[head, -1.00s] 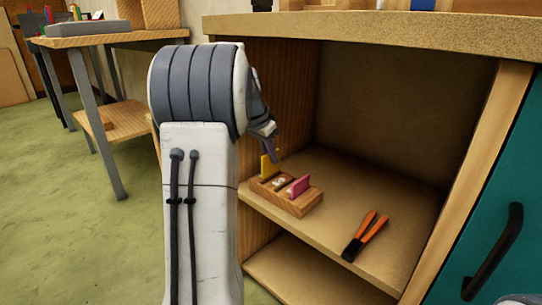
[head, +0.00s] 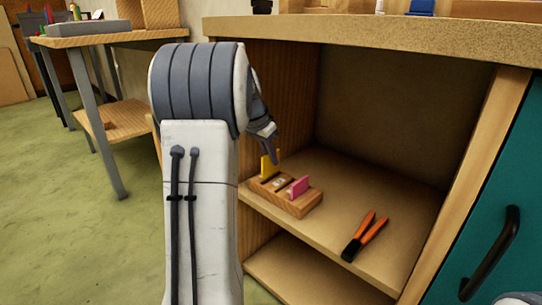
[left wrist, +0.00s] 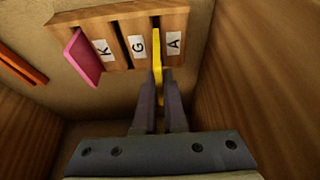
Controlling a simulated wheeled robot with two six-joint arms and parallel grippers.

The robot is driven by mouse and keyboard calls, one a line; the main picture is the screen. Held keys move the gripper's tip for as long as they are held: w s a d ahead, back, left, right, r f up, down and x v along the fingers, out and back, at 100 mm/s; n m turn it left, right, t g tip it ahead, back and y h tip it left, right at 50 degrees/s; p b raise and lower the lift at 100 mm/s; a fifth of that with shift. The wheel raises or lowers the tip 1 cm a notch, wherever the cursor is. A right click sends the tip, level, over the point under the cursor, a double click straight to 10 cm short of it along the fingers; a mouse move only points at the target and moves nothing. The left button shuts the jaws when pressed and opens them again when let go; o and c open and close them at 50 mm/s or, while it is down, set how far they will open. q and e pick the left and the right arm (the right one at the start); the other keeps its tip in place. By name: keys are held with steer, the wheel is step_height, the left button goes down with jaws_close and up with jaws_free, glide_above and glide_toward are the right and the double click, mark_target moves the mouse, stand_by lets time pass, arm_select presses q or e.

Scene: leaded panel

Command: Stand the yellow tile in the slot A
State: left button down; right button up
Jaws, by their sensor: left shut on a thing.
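The wooden slotted block (head: 307,206) stands on the cabinet shelf; the left wrist view shows its labels K, G and A (left wrist: 173,42). The yellow tile (head: 265,168) stands upright at the block's far left end. In the left wrist view the yellow tile (left wrist: 157,52) is in line with the slot between labels G and A, its lower edge seemingly in it; how deep is hidden. My left gripper (head: 273,155) is shut on the tile's upper part, and its fingers (left wrist: 159,90) are above the block. My right gripper is out of view.
A pink tile (head: 299,187) stands in the slot beside label K, and the slot between K and G (left wrist: 121,42) is empty. Orange-handled pliers (head: 364,237) lie right of the block. The cabinet's side wall (left wrist: 255,80) is close to my left gripper.

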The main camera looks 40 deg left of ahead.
mark_target(273, 173)
arm_select(q)
steer(key=shift+f+b, duration=1.1)
steer(key=shift+f, duration=0.85)
steer(key=c, duration=0.9)
jaws_free()
steer(key=p+v, duration=0.6)
steer(key=v, duration=0.4)
steer(key=shift+r, duration=0.25)
